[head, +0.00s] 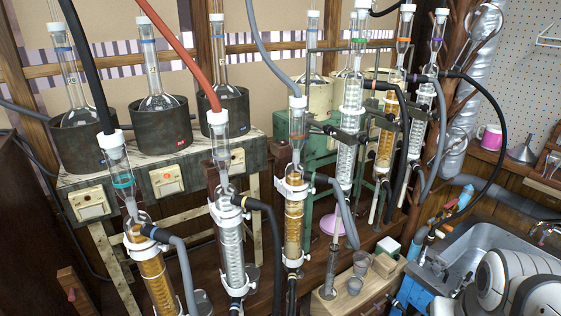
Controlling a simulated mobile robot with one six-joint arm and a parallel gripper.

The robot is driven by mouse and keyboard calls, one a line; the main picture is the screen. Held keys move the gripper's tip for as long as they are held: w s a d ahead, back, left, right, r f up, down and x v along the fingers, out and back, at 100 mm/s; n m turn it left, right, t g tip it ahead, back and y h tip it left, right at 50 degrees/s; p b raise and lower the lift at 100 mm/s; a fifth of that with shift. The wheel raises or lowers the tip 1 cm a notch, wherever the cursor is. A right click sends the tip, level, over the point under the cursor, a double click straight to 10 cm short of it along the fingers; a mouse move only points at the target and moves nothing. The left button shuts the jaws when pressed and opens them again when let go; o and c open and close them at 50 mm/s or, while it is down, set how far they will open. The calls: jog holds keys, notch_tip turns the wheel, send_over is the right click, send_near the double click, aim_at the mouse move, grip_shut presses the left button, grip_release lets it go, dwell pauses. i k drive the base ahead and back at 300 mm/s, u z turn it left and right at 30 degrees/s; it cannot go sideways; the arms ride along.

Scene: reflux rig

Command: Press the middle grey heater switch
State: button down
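Three dark grey heaters stand in a row at the left of the head view: the left heater (85,143), the middle heater (159,123) and the right heater (234,108). Each holds a glass flask. The middle heater's switch (166,180) is a cream plate on the stand's front, with an orange-red mark on it. The left switch (90,203) is a similar plate. The right switch (237,160) is partly hidden behind glassware. My gripper is out of view; only white rounded links of my arm show at the bottom right, far from the switches.
Upright glass condensers (229,245) with hoses stand before the stand, some close to the switches. A red hose (165,38) passes above the middle heater. A metal sink (480,245) and a wooden board (345,298) with small vessels are at the lower right.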

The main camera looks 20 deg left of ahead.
aim_at(167, 188)
jog(key=u, duration=1.6)
jog(key=k, duration=1.35)
jog(key=u, duration=0.65)
jog(key=i, duration=1.55)
jog(key=z, duration=0.5)
